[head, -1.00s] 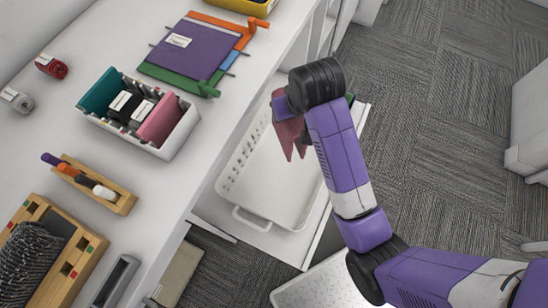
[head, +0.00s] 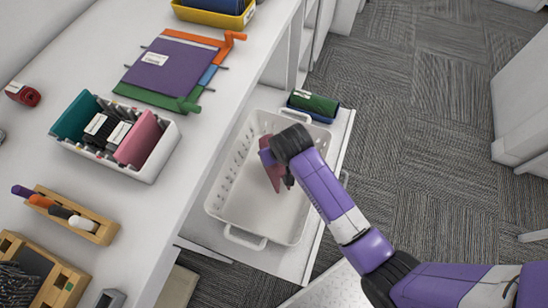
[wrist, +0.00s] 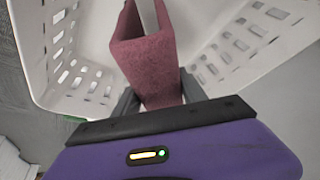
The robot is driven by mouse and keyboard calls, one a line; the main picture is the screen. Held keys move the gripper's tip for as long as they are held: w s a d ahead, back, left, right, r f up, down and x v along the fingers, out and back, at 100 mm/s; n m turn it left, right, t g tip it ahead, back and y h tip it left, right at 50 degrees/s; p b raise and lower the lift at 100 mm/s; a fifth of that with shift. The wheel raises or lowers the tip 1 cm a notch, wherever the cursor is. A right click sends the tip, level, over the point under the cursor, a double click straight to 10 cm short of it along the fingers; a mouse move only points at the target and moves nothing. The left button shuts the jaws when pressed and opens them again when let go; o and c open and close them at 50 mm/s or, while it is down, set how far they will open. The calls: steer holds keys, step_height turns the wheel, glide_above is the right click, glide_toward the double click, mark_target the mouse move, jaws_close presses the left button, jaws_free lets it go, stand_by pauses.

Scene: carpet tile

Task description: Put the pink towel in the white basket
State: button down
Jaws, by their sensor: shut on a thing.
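The pink towel (head: 273,176) hangs folded from my gripper (head: 287,180), over the inside of the white basket. In the wrist view the towel (wrist: 148,62) is pinched between the two fingers of my gripper (wrist: 158,100). The white basket (head: 262,210) stands on a pulled-out white shelf or drawer below the counter. Its perforated walls (wrist: 262,38) show on both sides of the towel in the wrist view. My wrist hides part of the basket's right side. I cannot tell whether the towel's lower end touches the basket floor.
Rolled green and blue cloths (head: 314,104) lie behind the basket on the shelf (head: 335,130). The white counter (head: 190,190) on the left holds a white organizer (head: 160,160), purple folders (head: 165,65) and a wooden pen tray (head: 75,215). Carpet floor (head: 420,130) is open at right.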

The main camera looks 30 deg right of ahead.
steer(key=shift+f, duration=1.05)
steer(key=c, duration=0.6)
jaws_free()
steer(key=shift+c, duration=0.2)
steer(key=p+v, duration=0.2)
steer(key=v, duration=1)
